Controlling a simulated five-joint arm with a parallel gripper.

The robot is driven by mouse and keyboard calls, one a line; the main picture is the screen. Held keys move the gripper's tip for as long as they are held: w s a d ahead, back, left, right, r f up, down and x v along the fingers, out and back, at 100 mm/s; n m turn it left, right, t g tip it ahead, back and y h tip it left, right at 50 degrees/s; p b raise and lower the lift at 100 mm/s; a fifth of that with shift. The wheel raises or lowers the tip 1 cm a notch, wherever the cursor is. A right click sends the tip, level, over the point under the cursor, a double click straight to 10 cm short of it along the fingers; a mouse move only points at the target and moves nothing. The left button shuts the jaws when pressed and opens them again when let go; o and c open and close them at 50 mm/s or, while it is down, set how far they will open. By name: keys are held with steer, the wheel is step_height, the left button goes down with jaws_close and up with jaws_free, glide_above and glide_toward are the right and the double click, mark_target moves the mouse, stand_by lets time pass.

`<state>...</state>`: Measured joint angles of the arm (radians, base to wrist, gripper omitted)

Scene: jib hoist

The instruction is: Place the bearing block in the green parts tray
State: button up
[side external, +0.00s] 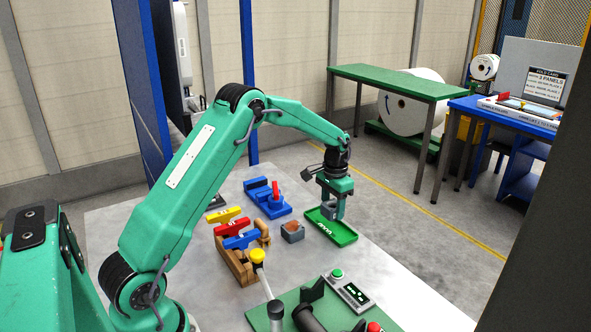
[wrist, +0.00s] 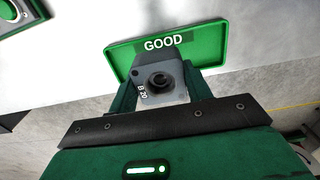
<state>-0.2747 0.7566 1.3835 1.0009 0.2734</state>
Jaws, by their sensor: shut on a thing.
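My gripper (side external: 334,200) is shut on the bearing block (wrist: 158,84), a grey block with a dark round bore and "B 20" on its side. The block sits between the two green fingers in the wrist view. In the side view its grey body (side external: 327,212) shows under my gripper, near the far end of the green parts tray (side external: 345,236). The tray is flat with a low rim and a "GOOD" label, and it also shows in the wrist view (wrist: 213,52), partly covered by the block. I cannot tell the block's exact height above the tray floor.
A small grey box (side external: 292,232) with a brownish top stands left of the tray. A blue fixture (side external: 268,200) and a wooden rack (side external: 236,263) with coloured pieces lie further left. A green panel with a control box (side external: 349,292) is in front.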

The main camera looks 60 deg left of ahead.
mark_target(330, 227)
steer(key=shift+w+a+f, duration=0.15)
steer(key=shift+a+f, duration=0.05)
steer(key=shift+a, duration=0.3)
steer(key=shift+f, duration=2)
steer(key=shift+f, duration=0.15)
steer(key=o, duration=1.3)
steer(key=shift+o, duration=0.2)
step_height(330, 227, up, 12)
steer(key=shift+f, duration=0.15)
steer(key=shift+r, duration=0.25)
steer(key=shift+d+r, duration=0.1)
